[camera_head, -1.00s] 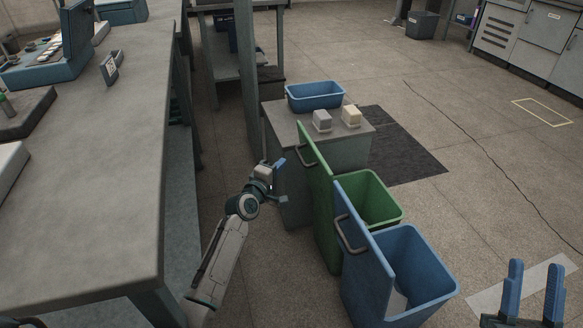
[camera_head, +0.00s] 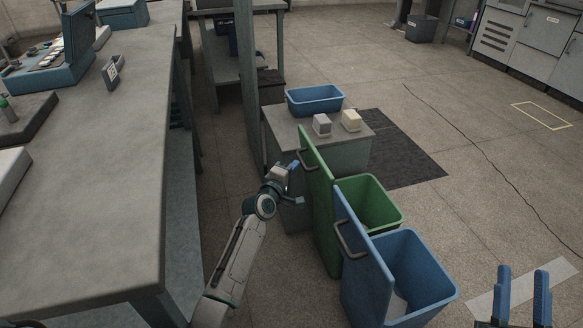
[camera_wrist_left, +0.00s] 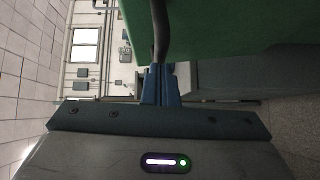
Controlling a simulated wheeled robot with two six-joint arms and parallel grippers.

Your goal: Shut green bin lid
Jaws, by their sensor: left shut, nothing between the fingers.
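The green bin (camera_head: 375,207) stands behind the blue bin, with its green lid (camera_head: 318,195) standing upright on the left side, so the bin is open. The lid has a dark handle (camera_head: 306,158) near its upper left edge. My left gripper (camera_head: 294,165) is shut and empty, just left of the lid by the handle. In the left wrist view, the shut blue fingertips (camera_wrist_left: 161,84) are close to the dark handle (camera_wrist_left: 159,30) and the green lid (camera_wrist_left: 230,25); I cannot tell whether they touch. My right gripper (camera_head: 521,290) is open and empty at the lower right.
A blue bin (camera_head: 418,270) with its own raised lid (camera_head: 360,255) stands in front. A low grey cabinet (camera_head: 345,150) behind holds a blue tub (camera_head: 314,99) and two small blocks. A long workbench (camera_head: 110,190) borders the left arm.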

